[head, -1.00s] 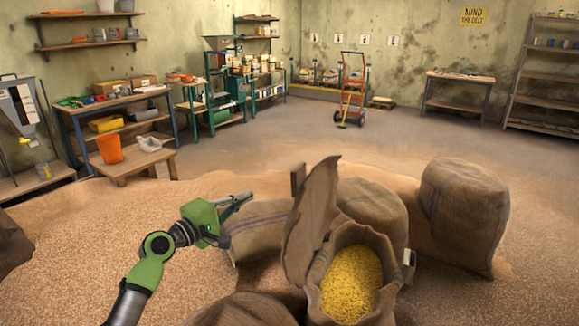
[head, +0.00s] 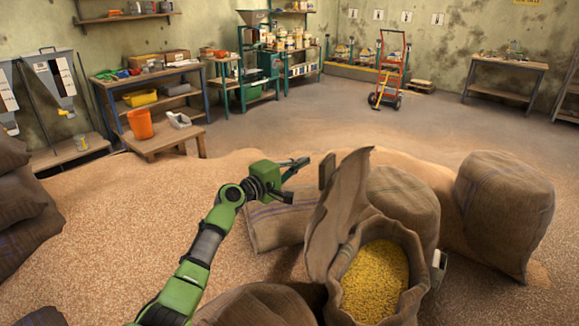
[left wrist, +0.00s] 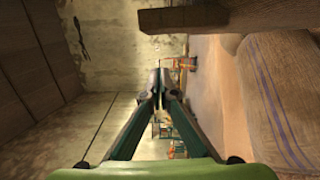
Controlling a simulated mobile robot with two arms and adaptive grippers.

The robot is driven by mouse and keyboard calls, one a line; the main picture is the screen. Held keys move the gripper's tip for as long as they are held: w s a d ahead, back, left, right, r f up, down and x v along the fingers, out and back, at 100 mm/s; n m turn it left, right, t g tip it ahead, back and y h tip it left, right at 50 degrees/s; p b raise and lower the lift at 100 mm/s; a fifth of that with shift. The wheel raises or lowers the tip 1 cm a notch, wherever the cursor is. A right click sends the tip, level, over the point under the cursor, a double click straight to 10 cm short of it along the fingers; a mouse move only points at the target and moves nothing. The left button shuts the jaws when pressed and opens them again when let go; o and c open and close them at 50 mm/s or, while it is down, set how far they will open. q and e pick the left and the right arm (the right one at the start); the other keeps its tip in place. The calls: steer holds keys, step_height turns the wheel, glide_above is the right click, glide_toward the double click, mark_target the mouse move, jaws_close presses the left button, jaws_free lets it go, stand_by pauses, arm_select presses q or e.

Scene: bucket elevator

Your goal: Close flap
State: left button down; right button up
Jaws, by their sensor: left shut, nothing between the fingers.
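The open burlap sack (head: 418,268) in the head view is full of yellow grain (head: 374,280). Its flap (head: 342,215) stands up stiffly at the sack's left side, with a small wooden block (head: 327,170) at its upper left edge. My left gripper (head: 305,161) is shut and empty, up in the air just left of the block, with a small gap between them in the picture. In the left wrist view its fingers (left wrist: 159,82) meet at the tips, and a wooden piece (left wrist: 190,18) crosses the top right. My right gripper is not in view.
Full sacks stand behind (head: 405,205) and to the right (head: 505,210) of the open sack. Another sack (head: 275,222) lies below my left gripper. Loose grain (head: 120,225) covers the floor at left. A red hand truck (head: 390,70) and benches are far back.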

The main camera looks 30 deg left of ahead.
arm_select(q)
steer(key=d+p, duration=0.2)
steer(key=d, duration=0.2)
steer(key=shift+r, duration=0.2)
